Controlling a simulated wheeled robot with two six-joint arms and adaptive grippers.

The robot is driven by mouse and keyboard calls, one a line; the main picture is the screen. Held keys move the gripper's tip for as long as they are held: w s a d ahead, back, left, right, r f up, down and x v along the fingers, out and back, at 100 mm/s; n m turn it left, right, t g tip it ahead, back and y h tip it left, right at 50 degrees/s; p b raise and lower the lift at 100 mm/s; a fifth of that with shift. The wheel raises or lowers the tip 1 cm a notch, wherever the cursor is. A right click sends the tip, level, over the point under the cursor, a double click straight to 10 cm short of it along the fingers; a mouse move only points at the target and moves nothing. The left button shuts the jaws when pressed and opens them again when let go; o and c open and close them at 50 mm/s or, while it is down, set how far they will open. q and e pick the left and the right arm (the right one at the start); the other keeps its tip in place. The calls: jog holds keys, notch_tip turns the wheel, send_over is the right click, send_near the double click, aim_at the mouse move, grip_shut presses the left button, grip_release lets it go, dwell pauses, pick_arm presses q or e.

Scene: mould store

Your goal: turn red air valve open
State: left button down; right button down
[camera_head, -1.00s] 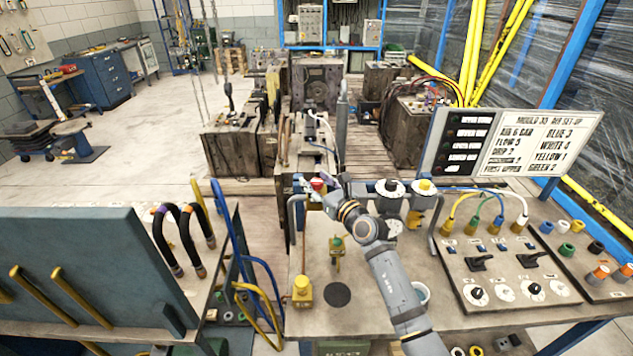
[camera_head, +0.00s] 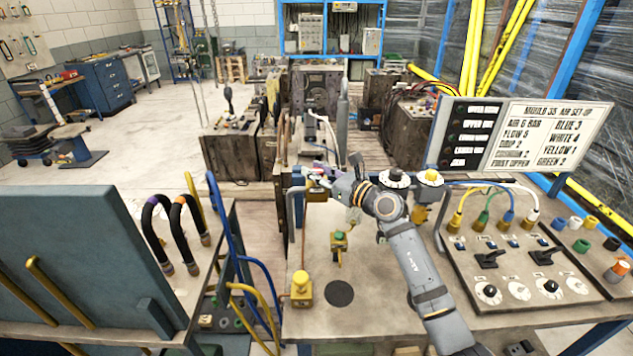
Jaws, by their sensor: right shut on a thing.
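The red air valve (camera_head: 316,195) is at the back left of the workbench, by the grey bent pipe. My right gripper (camera_head: 322,181) is shut on the red air valve, with my right arm reaching in from the lower right. My left gripper is not in view.
Two round-topped regulators, one with a black-and-white top (camera_head: 395,179) and one yellow (camera_head: 430,178), stand close right of my arm. A yellow button box (camera_head: 301,289) stands on the bench front. A set-up sign (camera_head: 540,137) stands behind the hose panel (camera_head: 515,262).

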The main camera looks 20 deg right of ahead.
jog(key=shift+f, duration=0.1)
jog(key=c, duration=1)
grip_release()
jog(key=shift+s, duration=0.1)
jog(key=shift+s+d, duration=0.25)
jog(key=v, duration=1.1)
jog(key=shift+s, duration=0.15)
